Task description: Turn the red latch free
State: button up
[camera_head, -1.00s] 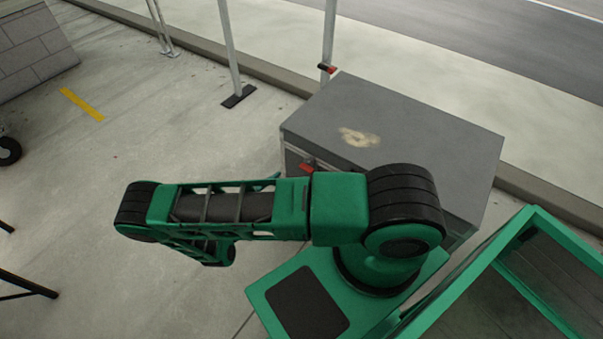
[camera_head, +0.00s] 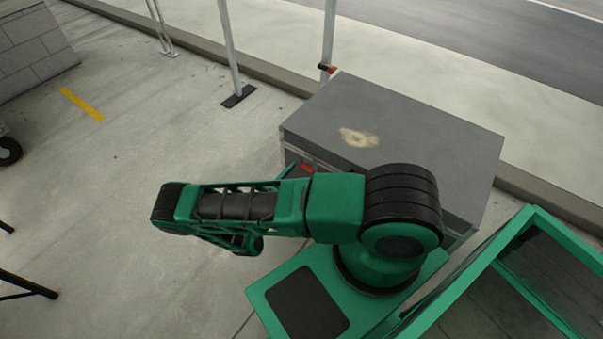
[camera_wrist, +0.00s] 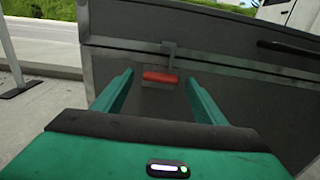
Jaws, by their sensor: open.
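The red latch (camera_wrist: 160,77) is on the front of a grey metal box (camera_wrist: 230,70), just under a small metal bracket at the lid seam. In the wrist view it lies between and beyond the green fingers of my gripper (camera_wrist: 160,92), which are spread wide with nothing between them. I cannot tell from this view how far the fingertips are from the latch. In the head view only a small red part of the latch (camera_head: 306,169) shows above my green arm; my arm hides my gripper and most of the box front there.
A dark handle (camera_wrist: 290,47) is on the box front to the right of the latch. The box lid (camera_head: 400,120) is closed, with a pale worn patch. A metal post with a red clamp (camera_head: 327,68) stands behind. The concrete floor at left is mostly clear.

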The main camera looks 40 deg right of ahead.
jog(key=shift+w+d, duration=0.2)
jog(key=shift+d, duration=0.4)
jog(key=c, duration=1.1)
jog(key=shift+o, duration=0.2)
